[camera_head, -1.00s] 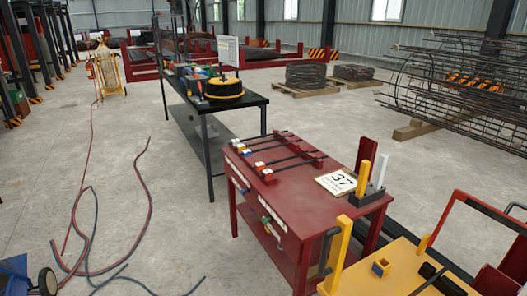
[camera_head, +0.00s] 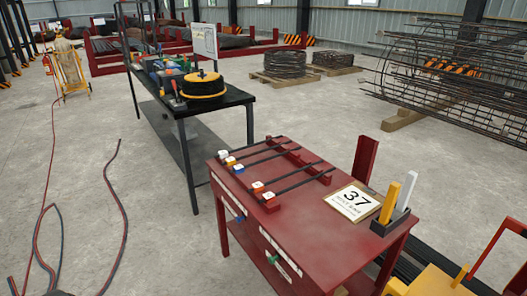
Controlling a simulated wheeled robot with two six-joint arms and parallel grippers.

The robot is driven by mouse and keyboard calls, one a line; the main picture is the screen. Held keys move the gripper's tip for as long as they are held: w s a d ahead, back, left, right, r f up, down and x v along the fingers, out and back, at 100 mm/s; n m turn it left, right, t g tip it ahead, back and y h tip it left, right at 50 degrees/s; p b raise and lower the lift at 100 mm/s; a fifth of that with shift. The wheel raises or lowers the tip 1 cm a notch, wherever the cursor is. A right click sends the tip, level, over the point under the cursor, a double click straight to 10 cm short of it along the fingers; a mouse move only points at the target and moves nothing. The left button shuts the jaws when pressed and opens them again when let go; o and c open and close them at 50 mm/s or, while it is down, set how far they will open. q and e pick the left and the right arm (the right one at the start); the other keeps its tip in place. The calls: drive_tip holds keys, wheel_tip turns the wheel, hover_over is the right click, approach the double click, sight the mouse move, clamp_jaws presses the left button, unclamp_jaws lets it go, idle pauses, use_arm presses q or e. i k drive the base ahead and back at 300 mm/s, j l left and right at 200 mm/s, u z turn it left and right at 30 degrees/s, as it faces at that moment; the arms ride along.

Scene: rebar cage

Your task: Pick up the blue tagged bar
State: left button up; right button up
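The blue tagged bar is a thin dark bar with a small blue-marked tag (camera_head: 239,169) at its left end. It lies on a red rack on top of the red table (camera_head: 310,235), among several similar bars. A white tag (camera_head: 223,155) and a yellow tag (camera_head: 231,161) are on the far side of it. An orange-marked tag (camera_head: 257,187) and a red-marked tag (camera_head: 269,197) are on the near side. Neither of my grippers is in view.
A card marked 37 (camera_head: 353,202) and a holder with yellow and white upright pieces (camera_head: 391,210) occupy the table's right side. A black table (camera_head: 240,103) stands behind. Hoses (camera_head: 122,215) lie on the left floor. A yellow object (camera_head: 430,284) is at lower right.

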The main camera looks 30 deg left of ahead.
sight(239, 169)
drive_tip(key=i+j, duration=0.15)
drive_tip(key=j, duration=0.2)
drive_tip(key=i+j+z, duration=0.15)
drive_tip(key=j, duration=0.25)
drive_tip(key=i+j, duration=0.1)
drive_tip(key=j, duration=0.25)
drive_tip(key=i+j+z, duration=0.15)
drive_tip(key=j, duration=0.25)
drive_tip(key=i+j, duration=0.1)
drive_tip(key=j, duration=0.3)
drive_tip(key=i+j+z, duration=0.1)
drive_tip(key=j, duration=0.25)
